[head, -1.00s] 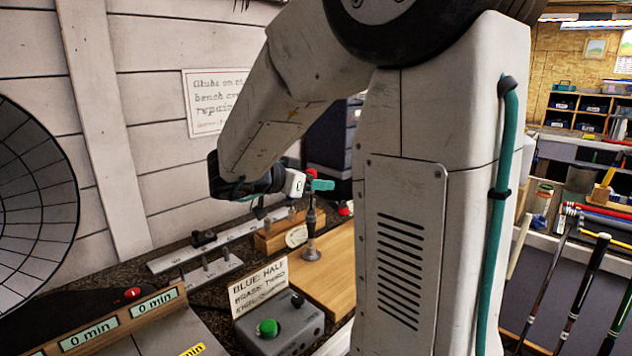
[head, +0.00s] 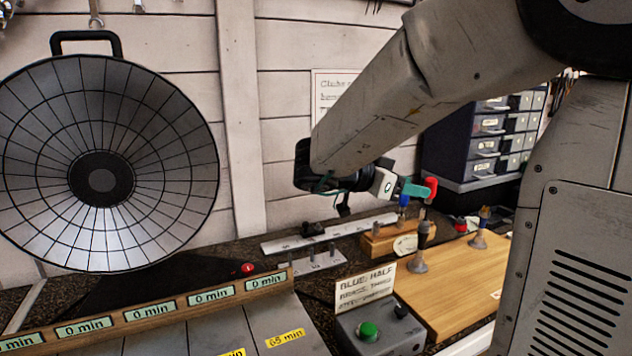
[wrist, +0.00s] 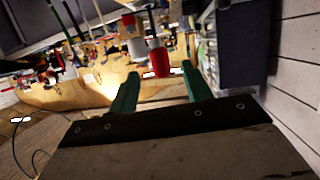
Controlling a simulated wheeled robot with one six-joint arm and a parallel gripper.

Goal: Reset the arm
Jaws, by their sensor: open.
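My gripper (head: 412,188) is above the back of the bench in the head view, its green fingers pointing right. In the wrist view the two green fingers (wrist: 160,92) are spread apart. A red-ended object (wrist: 158,62) shows in the gap between them, seemingly beyond the tips. In the head view a red piece (head: 431,186) appears at the fingertips, above a dark upright post (head: 421,240) on a grey round foot. I cannot tell whether the red piece belongs to that post or touches a finger. Nothing is clearly held.
A wooden board (head: 460,285) lies on the bench. A grey box with a green button (head: 368,330) and a lettered card (head: 365,290) stand in front. A big dark dish (head: 60,215) hangs left. Drawers (head: 470,145) stand behind. A timer rail (head: 170,307) runs along the lower left.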

